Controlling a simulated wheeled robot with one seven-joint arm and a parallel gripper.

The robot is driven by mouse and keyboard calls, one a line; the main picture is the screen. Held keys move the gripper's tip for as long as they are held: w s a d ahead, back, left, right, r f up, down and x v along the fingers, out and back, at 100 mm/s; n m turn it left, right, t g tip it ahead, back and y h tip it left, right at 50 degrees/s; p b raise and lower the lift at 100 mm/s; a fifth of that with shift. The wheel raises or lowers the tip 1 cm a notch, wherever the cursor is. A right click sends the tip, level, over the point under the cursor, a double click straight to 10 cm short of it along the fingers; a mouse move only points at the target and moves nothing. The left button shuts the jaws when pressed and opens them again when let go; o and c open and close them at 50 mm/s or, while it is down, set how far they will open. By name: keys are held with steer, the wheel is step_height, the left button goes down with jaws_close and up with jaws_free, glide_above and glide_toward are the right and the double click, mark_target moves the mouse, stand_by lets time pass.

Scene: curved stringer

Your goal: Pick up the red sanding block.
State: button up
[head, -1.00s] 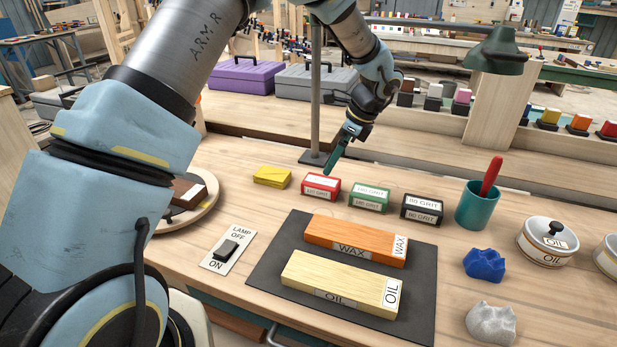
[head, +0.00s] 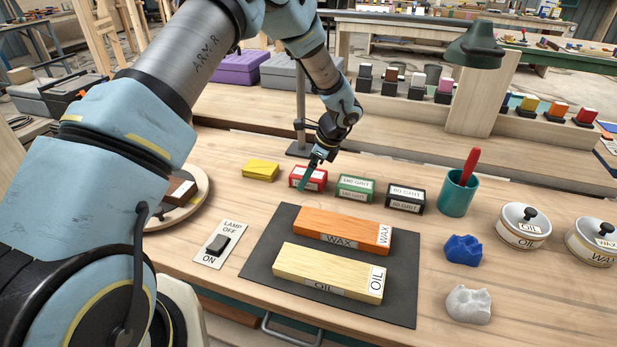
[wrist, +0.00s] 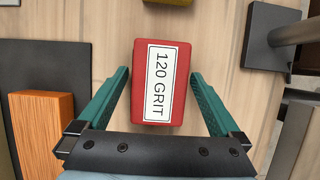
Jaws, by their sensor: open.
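The red sanding block (head: 318,181) sits on the workbench, between the yellow block and the green block. In the wrist view, the red sanding block (wrist: 134,84) shows a white label reading 120 GRIT on its top. My gripper (wrist: 160,95) is open, with one teal finger on each side of the block and a visible gap on both sides. In the head view, my gripper (head: 307,179) is at the block and covers part of its left side. I cannot tell how far the fingertips are above the bench.
A yellow block (head: 261,171) lies left, a green block (head: 355,188) and a black block (head: 406,198) right. The lamp post (head: 300,110) stands behind. In front, a dark mat (head: 262,250) holds the orange WAX block (head: 340,228) and the pale OIL block (head: 325,270).

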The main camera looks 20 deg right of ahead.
steer(key=shift+f, duration=0.25)
stand_by(0.4)
steer(key=c, duration=1.3)
